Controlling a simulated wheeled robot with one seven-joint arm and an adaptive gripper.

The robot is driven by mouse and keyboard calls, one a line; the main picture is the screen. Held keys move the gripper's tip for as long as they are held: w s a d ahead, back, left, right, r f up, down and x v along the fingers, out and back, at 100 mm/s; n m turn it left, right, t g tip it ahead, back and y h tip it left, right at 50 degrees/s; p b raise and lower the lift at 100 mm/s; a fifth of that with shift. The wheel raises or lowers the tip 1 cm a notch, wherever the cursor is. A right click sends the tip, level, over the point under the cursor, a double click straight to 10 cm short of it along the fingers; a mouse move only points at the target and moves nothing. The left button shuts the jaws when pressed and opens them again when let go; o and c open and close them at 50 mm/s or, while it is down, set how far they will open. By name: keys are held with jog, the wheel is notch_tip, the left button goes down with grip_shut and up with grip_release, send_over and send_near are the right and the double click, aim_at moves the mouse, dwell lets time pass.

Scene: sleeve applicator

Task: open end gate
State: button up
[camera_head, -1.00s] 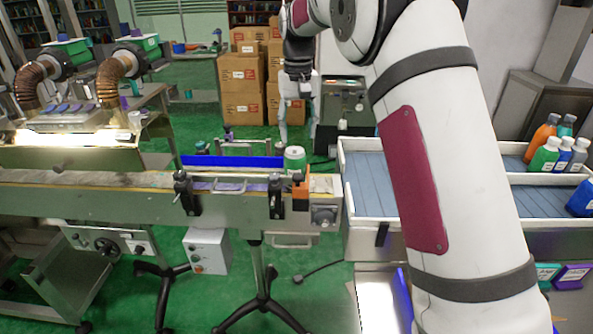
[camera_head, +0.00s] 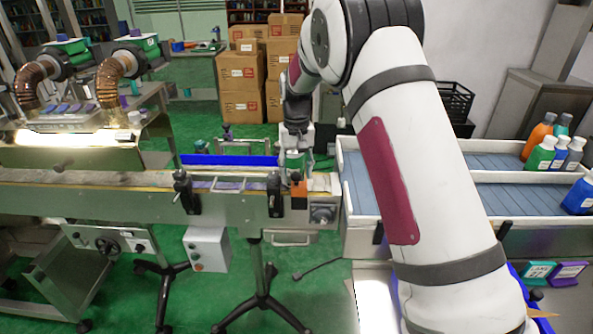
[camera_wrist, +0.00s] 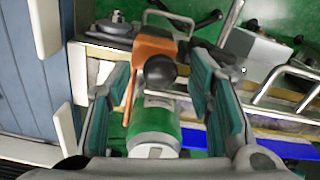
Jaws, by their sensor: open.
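The end gate appears as an orange piece (camera_head: 299,197) at the right end of the conveyor (camera_head: 110,199). In the wrist view the orange piece (camera_wrist: 152,52) carries a black round knob, seen ahead of my fingers. A green and white container (camera_wrist: 154,127) stands just behind it on the belt; it also shows partly in the head view (camera_head: 294,160). My gripper (camera_wrist: 163,85) is open, its teal-padded fingers on either side of the container and pointing at the orange piece. In the head view my gripper (camera_head: 296,163) is over the conveyor end. Contact with the container cannot be told.
A white-walled tray table (camera_head: 345,190) with blue slatted lanes stands right of the conveyor end; several bottles (camera_head: 556,152) are on it. A blue side rail (camera_head: 230,160) runs behind the belt. Black clamps (camera_head: 185,192) stick up along the near rail.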

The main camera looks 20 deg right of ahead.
jog(key=shift+c, duration=0.6)
grip_shut()
jog(key=s+a+p, duration=0.2)
jog(key=s+p, duration=0.2)
jog(key=s, duration=0.3)
jog(key=shift+s+a, duration=0.25)
jog(key=shift+s, duration=0.15)
jog(key=shift+o, duration=0.6)
grip_release()
jog(key=shift+r, duration=0.1)
